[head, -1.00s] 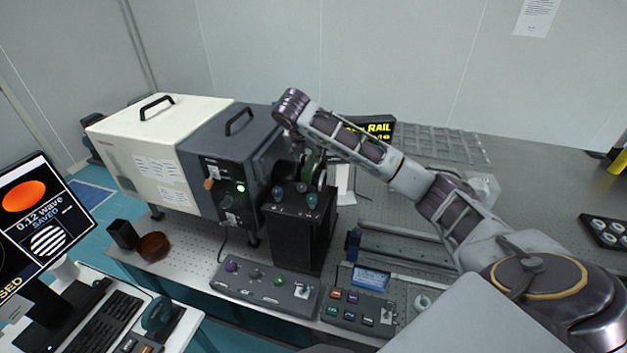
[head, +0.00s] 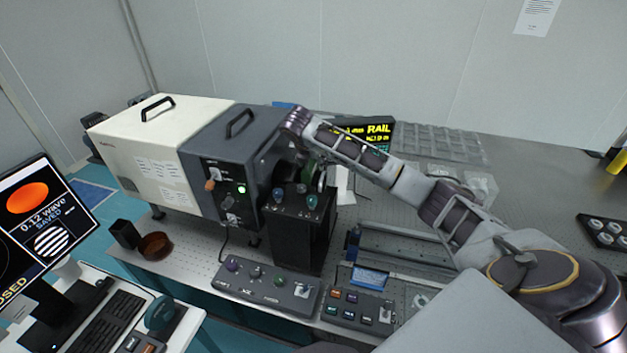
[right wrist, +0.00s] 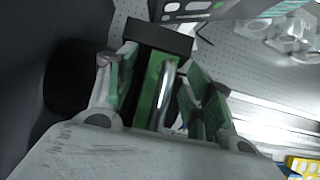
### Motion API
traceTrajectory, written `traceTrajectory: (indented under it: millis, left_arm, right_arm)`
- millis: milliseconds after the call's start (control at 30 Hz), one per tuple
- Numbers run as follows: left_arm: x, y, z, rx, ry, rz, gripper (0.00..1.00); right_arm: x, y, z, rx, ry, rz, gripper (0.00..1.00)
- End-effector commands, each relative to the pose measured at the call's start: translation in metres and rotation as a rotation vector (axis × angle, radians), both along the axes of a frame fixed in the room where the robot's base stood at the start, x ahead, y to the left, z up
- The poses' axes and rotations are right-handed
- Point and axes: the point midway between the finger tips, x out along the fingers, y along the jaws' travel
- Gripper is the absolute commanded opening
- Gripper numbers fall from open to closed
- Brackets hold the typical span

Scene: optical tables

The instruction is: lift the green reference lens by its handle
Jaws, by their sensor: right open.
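The green reference lens (head: 307,170) stands upright by the black mount beside the dark grey instrument box. My arm and hand partly hide it in the head view. In the right wrist view its green body (right wrist: 150,88) and silver handle (right wrist: 166,92) show between my fingers. My right gripper (right wrist: 163,85) is open, with one finger on each side of the handle. I see a gap on both sides, and no clear contact. In the head view the fingers are small and mostly hidden. My left gripper is not in view.
The dark grey box (head: 217,150) stands close to the left of the hand. The black mount (head: 298,234) with coloured knobs is in front. A lit rail display (head: 378,130) stands behind the arm. Control boxes (head: 265,287) line the table's front edge. The optical table (head: 540,190) is open at right.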

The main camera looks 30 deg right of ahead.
Motion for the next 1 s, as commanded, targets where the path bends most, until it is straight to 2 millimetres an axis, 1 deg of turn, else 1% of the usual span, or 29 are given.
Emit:
traceTrajectory:
  millis: [100, 500, 567, 900, 933, 1000]
  left_arm:
    - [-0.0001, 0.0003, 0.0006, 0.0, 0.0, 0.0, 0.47]
    - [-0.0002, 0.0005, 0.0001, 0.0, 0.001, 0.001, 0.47]
    - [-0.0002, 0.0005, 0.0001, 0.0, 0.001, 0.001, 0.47]
    - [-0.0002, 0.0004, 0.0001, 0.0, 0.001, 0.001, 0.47]
    - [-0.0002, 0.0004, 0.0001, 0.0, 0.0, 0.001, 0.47]
    - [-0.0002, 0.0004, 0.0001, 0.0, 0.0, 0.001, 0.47]
  right_arm:
    - [0.001, -0.001, -0.0029, 0.0, 0.0, 0.0, 0.52]
    - [0.0009, -0.001, -0.003, 0.0, 0.0, 0.0, 0.52]
    - [0.0009, -0.001, -0.003, 0.0, 0.0, 0.0, 0.45]
    - [0.0008, -0.0011, -0.0029, 0.0, 0.0, 0.0, 0.02]
    - [0.0008, -0.0011, -0.0029, 0.0, 0.0, 0.0, 0.0]
    - [0.0008, -0.0011, -0.0029, 0.0, 0.0, 0.0, 0.0]
